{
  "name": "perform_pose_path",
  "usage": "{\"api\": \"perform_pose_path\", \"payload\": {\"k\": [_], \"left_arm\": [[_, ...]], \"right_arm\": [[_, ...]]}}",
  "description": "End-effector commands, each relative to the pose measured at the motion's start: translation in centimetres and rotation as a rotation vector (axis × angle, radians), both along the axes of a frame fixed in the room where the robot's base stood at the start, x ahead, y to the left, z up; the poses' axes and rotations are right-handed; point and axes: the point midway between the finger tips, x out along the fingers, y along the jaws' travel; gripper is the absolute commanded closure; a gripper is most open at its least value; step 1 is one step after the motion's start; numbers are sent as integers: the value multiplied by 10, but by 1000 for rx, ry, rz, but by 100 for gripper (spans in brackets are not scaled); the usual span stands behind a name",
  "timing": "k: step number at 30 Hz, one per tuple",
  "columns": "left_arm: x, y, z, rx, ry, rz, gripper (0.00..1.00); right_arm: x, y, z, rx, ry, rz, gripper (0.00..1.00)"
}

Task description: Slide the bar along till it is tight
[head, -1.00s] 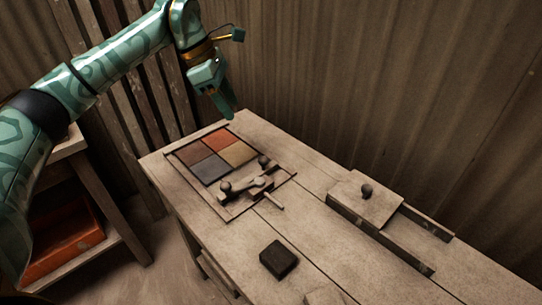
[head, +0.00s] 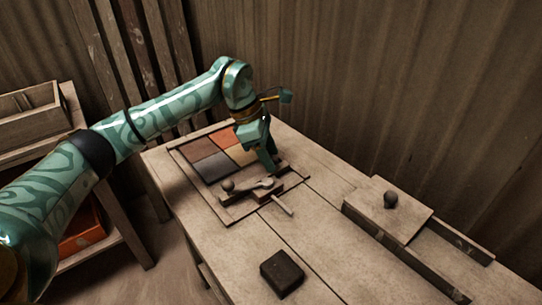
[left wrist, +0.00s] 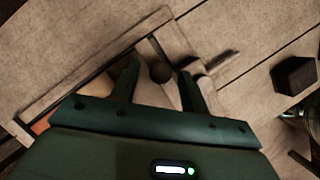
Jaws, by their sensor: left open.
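A wooden frame (head: 230,217) on the bench holds four square tiles (head: 213,167) in dark red, orange, grey and ochre. A short bar (head: 257,195) lies across the frame in front of the tiles. It has a round dark knob (head: 228,185) at its left end and a pale lever (head: 283,205) at its middle. My left gripper (head: 271,165) is open, low over the bar's right end, and hides part of it. In the left wrist view, a dark round knob (left wrist: 161,72) lies between the fingertips of the open gripper (left wrist: 159,68). Contact cannot be told. My right gripper is out of view.
A dark block (head: 282,273) lies on the bench in front of the frame. To the right, a knobbed wooden plate (head: 405,210) sits on two rails (head: 455,240). A corrugated wall stands behind. The bench between frame and rails is clear.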

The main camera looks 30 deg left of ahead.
Motion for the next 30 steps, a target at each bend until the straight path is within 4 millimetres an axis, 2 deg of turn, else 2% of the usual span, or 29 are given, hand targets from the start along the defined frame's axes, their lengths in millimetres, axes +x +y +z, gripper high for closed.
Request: {"api": "perform_pose_path", "payload": {"k": [8, 12, 13, 17, 21, 25, 30], "left_arm": [[0, -1, 0, 0, -1, 0, 55], [0, 0, -1, 0, -1, 0, 94], [0, 0, -1, 0, -1, 0, 100], [1, 1, 0, 0, 0, 1, 100], [8, 21, 4, 2, -3, 7, 100], [15, 42, 3, 1, -2, 5, 100], [19, 52, 0, 1, -2, 1, 100]], "right_arm": [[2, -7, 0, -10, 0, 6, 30], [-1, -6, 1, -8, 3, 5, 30], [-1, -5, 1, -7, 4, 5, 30], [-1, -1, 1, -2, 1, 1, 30], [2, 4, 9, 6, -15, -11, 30], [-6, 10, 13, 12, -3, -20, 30], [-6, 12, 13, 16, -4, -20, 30]]}}
